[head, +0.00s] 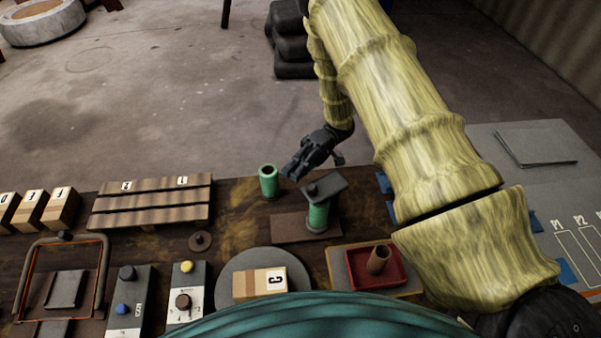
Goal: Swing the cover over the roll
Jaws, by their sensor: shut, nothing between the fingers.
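A green roll (318,217) stands upright on a brown base plate (290,228) near the middle of the bench. A dark flat plate (330,183) with a small knob, which looks like the cover, lies above this roll and hides its top. A second green roll (268,182), with an open hole in its top, stands upright on the bench to the left. My gripper (288,173) is shut and empty. In the picture it lies between the open-topped roll and the dark plate; I cannot tell if it touches either.
A slatted wooden rack (150,208) and boxes (60,207) stand at the left. A round grey disc (232,271) bears a carton (259,284). A red tray (358,281) holds a brown cylinder (378,260). Control boxes (130,300) stand at the front left.

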